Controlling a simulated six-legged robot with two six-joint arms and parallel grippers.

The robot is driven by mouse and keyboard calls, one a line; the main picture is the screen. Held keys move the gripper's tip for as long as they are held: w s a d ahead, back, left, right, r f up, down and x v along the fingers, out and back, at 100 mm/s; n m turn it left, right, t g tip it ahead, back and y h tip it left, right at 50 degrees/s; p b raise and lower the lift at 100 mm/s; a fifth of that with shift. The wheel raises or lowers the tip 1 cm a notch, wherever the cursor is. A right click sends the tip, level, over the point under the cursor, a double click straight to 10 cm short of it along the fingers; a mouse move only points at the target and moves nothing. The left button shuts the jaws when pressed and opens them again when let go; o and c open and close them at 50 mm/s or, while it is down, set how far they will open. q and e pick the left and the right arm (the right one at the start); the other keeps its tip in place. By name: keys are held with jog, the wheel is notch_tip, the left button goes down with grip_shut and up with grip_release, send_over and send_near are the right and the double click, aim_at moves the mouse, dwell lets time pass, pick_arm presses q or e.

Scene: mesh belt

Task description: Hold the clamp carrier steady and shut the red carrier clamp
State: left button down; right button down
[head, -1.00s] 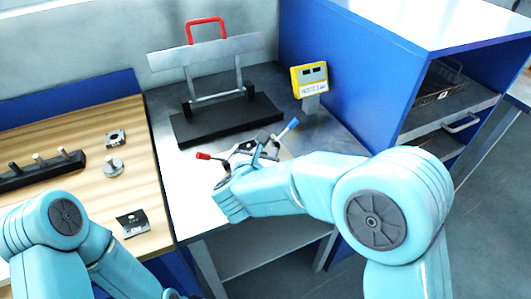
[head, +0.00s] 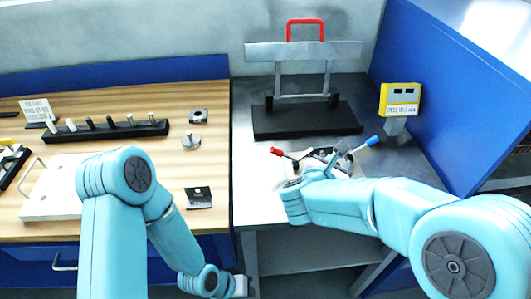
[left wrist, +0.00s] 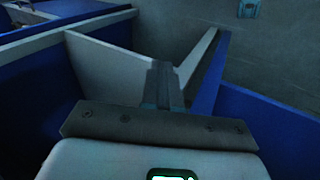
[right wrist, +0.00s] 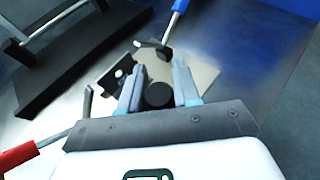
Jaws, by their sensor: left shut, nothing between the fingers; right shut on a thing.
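The clamp carrier (head: 322,157) is a small light plate with dark fittings on the metal bench. Its red clamp handle (head: 277,151) sticks out to the left; in the right wrist view the red handle (right wrist: 16,155) is at the lower left. A blue clamp handle (head: 372,141) points up to the right. My right gripper (head: 322,172) is at the carrier's near side, its fingers around a round black knob (right wrist: 158,95). My left gripper (head: 240,286) is low in front of the benches, well away from the carrier; its closed fingers (left wrist: 166,84) hold nothing.
Behind the carrier stands a black base (head: 307,121) with a metal frame and red handle. A yellow display (head: 400,99) stands at the back right, before a blue panel (head: 440,110). The wooden bench (head: 110,98) at left bears a peg rack (head: 105,130) and small parts.

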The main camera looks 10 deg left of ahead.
pick_arm(q)
jog(key=w+d+r+n+t+h, duration=0.1)
jog(key=w+d+r+t+h, duration=0.15)
jog(key=r, duration=0.35)
jog(key=w+d+r+n+t+h, duration=0.1)
jog(key=w+d+r+h, duration=0.15)
jog(key=r, duration=0.35)
notch_tip(320, 180, up, 11)
jog(key=s+g+h, duration=0.1)
jog(key=s+h, duration=0.2)
jog(key=h, duration=0.3)
jog(key=w+a+r+n+t+y, duration=0.2)
jog(key=w+a+r+t, duration=0.1)
jog(key=a, duration=0.2)
jog(key=w+a+r+n+t+y, duration=0.2)
jog(key=w+a+r+t+y, duration=0.1)
jog(key=w+a, duration=0.1)
jog(key=w+a+r+n+t+y, duration=0.2)
jog(key=w+a+r+t, duration=0.1)
jog(key=a, duration=0.4)
jog(key=shift+w+r+n+t, duration=0.15)
jog(key=shift+n+t, duration=0.25)
jog(key=shift+t, duration=0.15)
